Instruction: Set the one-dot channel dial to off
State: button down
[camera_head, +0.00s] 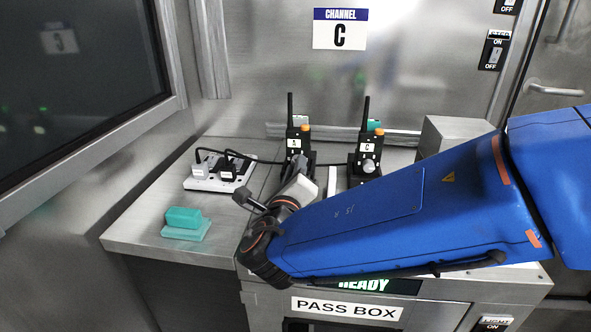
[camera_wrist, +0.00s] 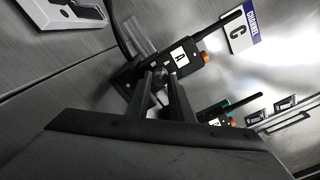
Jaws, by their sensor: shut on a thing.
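Two black handheld radios stand in holders on the steel counter. The left radio (camera_head: 296,141) has a label that reads A, and the right radio (camera_head: 368,146) has one that reads C. A light round dial (camera_head: 369,165) shows on the front of the right one. In the wrist view, the A-labelled radio (camera_wrist: 183,54) lies just beyond my gripper (camera_wrist: 161,84). Its fingers are closed on the dial (camera_wrist: 160,74) in front of that radio. The fingers mostly hide this dial, so I cannot tell its setting. No dot marks can be made out.
A sign (camera_head: 340,29) on the back wall reads CHANNEL C. A white power strip (camera_head: 218,172) with plugs and teal blocks (camera_head: 185,223) lie to the left. A grey metal box (camera_head: 452,135) stands at the right.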

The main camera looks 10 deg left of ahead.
jog(key=n, duration=0.5)
jog(key=shift+n, duration=0.3)
jog(key=n, duration=0.4)
jog(key=shift+n, duration=0.4)
jog(key=c, duration=1.6)
grip_release()
jog(key=shift+o, duration=0.2)
jog(key=shift+s+f, duration=0.1)
